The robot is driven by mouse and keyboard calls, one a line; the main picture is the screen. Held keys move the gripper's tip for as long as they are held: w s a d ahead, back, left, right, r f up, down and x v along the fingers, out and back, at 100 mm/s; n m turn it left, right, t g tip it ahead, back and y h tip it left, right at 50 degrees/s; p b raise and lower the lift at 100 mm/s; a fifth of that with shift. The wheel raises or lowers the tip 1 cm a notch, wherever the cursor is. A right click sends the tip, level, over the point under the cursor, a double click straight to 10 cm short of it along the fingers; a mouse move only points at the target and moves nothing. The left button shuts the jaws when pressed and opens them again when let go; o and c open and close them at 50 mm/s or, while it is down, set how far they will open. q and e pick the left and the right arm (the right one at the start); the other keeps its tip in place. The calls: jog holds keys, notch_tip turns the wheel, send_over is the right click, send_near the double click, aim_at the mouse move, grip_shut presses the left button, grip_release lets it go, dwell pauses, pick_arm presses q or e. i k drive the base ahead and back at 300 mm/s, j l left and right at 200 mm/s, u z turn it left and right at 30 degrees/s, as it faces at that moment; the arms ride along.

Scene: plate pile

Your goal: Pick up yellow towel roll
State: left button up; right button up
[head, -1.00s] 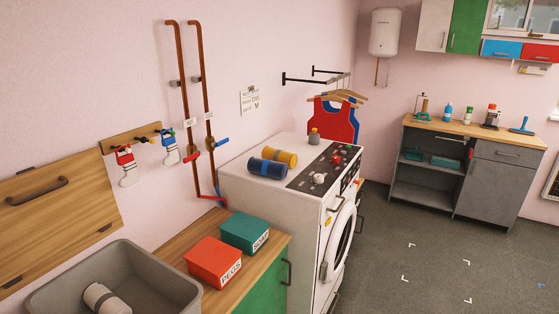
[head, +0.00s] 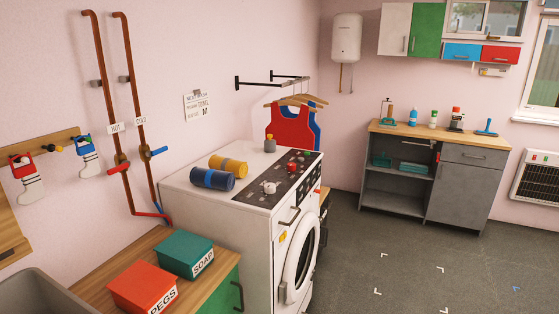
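The yellow towel roll (head: 229,165) lies on its side on top of the white washing machine (head: 180,188), towards the wall. It has a dark band around its middle. A blue towel roll (head: 212,180) lies in front of it, close beside it, and hides part of its lower side. Neither of my grippers shows in the head view.
The machine's dark control panel (head: 262,191) has knobs standing up. A small grey and yellow object (head: 270,145) stands at the back. Red PEGS box (head: 143,286) and green SOAP box (head: 185,253) sit on the wooden counter.

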aim_at(240, 169)
jog(key=i+l+z, duration=0.35)
jog(key=i, duration=0.2)
jog(key=i+l+z, duration=0.35)
jog(key=i, duration=0.3)
jog(key=i+z, duration=0.35)
jog(key=i, duration=0.25)
jog(key=i+l+u, duration=0.1)
jog(key=i+u, duration=0.25)
jog(key=i, duration=0.2)
jog(key=i+l+u, duration=0.35)
jog(key=i, duration=0.2)
jog(key=i+l+u, duration=0.35)
jog(key=i, duration=0.15)
